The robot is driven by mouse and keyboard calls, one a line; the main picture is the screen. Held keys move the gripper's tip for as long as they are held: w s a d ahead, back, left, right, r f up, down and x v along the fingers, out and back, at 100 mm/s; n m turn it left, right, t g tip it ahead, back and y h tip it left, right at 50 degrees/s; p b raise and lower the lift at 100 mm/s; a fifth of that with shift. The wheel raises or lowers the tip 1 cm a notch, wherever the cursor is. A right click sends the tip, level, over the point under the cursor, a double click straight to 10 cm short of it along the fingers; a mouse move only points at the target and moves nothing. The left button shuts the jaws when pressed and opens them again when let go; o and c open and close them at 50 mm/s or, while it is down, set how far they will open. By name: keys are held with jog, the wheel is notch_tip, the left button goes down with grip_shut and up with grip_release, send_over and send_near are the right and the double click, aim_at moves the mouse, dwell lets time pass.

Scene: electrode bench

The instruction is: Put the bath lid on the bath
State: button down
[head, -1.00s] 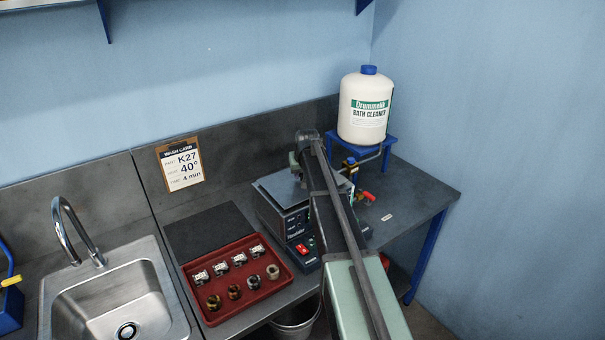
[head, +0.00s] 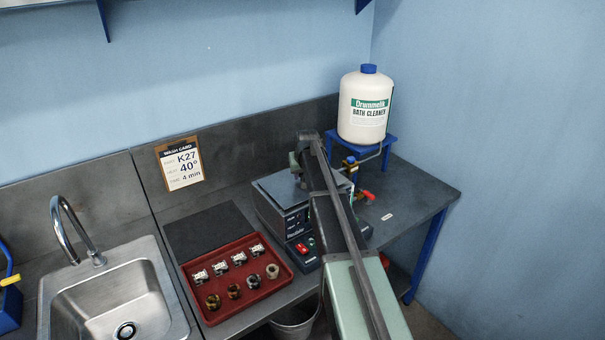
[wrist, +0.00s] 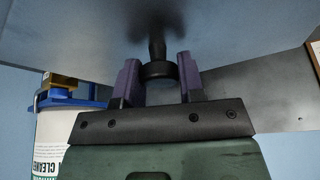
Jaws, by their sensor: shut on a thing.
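The bath (head: 295,222) is a grey metal box with a control front and a red switch, on the bench right of the red tray. The bath lid (head: 275,189) is a flat grey plate at the top of the bath; my arm hides part of it, and I cannot tell whether it is fully seated. In the wrist view the lid (wrist: 235,40) fills the top, with its dark knob (wrist: 157,70) between the purple fingers of my gripper (wrist: 158,78). My gripper is shut on the lid by this knob.
A red tray (head: 207,318) holds several small parts, left of the bath. A bath cleaner bottle (head: 364,110) stands on a blue stand (head: 391,139) behind right, near a red-handled valve (head: 367,194). A sink (head: 75,307) is at left. The bench's right end is mostly clear.

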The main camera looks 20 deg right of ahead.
jog(key=shift+f+b, duration=0.3)
jog(key=shift+f, duration=0.1)
jog(key=c, duration=0.6)
grip_release()
jog(key=shift+c, duration=0.2)
jog(key=shift+o, duration=0.4)
jog(key=o, duration=0.4)
jog(key=shift+r, duration=0.1)
notch_tip(320, 180, up, 7)
jog(key=p, duration=0.7)
jog(key=shift+r, duration=0.1)
